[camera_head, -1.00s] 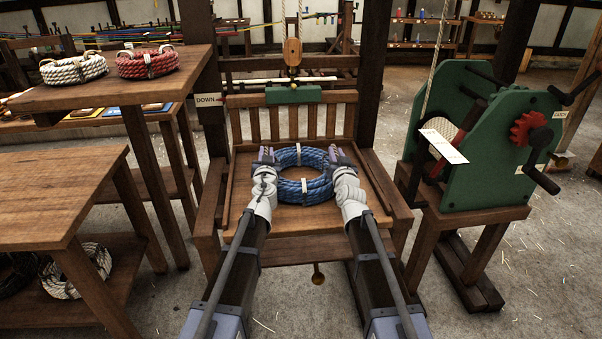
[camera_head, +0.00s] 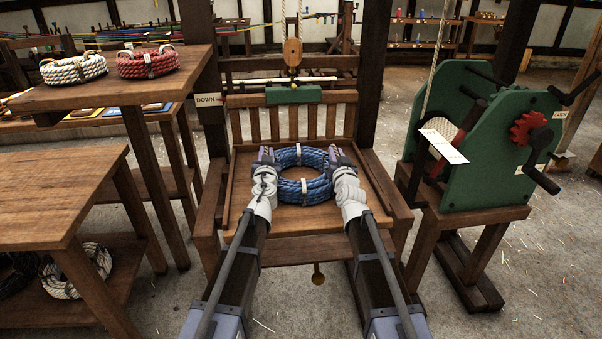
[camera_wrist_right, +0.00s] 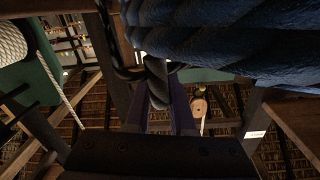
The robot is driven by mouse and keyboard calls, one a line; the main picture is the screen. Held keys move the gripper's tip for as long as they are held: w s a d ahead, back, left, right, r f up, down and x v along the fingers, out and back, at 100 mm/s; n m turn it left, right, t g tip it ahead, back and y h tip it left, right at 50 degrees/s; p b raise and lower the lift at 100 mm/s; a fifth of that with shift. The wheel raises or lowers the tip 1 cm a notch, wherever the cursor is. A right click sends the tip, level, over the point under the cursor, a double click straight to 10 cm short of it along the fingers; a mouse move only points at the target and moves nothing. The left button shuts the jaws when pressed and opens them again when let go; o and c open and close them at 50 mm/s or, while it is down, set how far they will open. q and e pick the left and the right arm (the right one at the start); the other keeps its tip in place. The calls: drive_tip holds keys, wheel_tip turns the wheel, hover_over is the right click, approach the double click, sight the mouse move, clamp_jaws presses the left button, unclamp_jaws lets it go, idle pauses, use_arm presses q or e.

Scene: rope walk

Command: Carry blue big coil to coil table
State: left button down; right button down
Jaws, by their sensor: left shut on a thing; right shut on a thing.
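The big blue coil (camera_head: 304,190) lies on the wooden seat-like platform (camera_head: 283,247) in the middle of the head view, with pale ties around it. My left gripper (camera_head: 267,156) is shut on its left side. My right gripper (camera_head: 338,157) is shut on its right side. In the right wrist view the blue coil (camera_wrist_right: 230,35) fills the top right, close to the jaws. I cannot tell which of the tables is the coil table; a table at the upper left (camera_head: 110,94) bears a white coil (camera_head: 74,69) and a red coil (camera_head: 147,62).
A lower table (camera_head: 55,185) at the left has a bare top and coils on its shelf. A green winch (camera_head: 490,140) with a crank stands at the right. A rope and wooden pulley block (camera_head: 292,52) hang above the platform's back. Posts flank the platform.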

use_arm(q)
drive_tip(key=shift+r, duration=0.2)
use_arm(e)
drive_tip(key=shift+w+r, duration=0.1)
drive_tip(key=shift+r, duration=0.1)
